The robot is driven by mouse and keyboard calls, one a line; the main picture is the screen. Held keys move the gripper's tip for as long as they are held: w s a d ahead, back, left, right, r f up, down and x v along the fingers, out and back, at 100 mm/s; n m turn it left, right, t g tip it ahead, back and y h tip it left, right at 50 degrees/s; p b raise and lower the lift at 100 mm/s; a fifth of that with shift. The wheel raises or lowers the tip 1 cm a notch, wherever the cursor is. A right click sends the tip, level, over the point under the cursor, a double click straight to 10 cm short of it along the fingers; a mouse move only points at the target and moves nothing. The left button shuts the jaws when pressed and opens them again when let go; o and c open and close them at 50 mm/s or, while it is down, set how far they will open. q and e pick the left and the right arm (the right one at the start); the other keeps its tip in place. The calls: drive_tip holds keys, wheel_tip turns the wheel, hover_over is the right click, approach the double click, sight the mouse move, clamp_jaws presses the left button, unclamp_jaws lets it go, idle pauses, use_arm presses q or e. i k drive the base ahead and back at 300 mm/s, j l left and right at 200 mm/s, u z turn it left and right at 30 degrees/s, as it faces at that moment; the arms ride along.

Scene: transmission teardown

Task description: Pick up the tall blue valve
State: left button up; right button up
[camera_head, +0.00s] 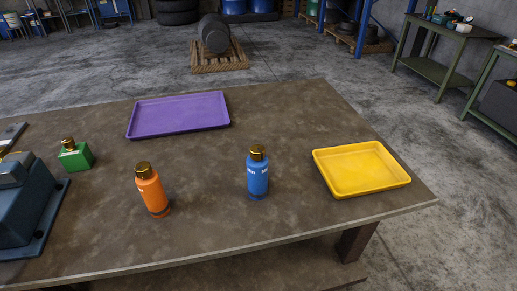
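The tall blue valve (257,176) is a blue cylinder with a gold cap. It stands upright on the brown table (215,235), right of the table's middle and close to its front edge. Nothing covers it and nothing touches it. Neither of my grippers shows in the head view.
A tall orange valve (152,192) stands left of the blue one, and a short green valve (75,155) stands farther left. A purple tray (179,132) lies behind, a yellow tray (395,182) to the right. A dark blue-grey machine (25,215) fills the left edge.

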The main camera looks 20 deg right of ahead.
sight(257, 170)
drive_tip(key=k+l+z, duration=0.3)
drive_tip(key=k, duration=0.2)
drive_tip(key=k+l+z, duration=0.3)
drive_tip(key=k, duration=0.2)
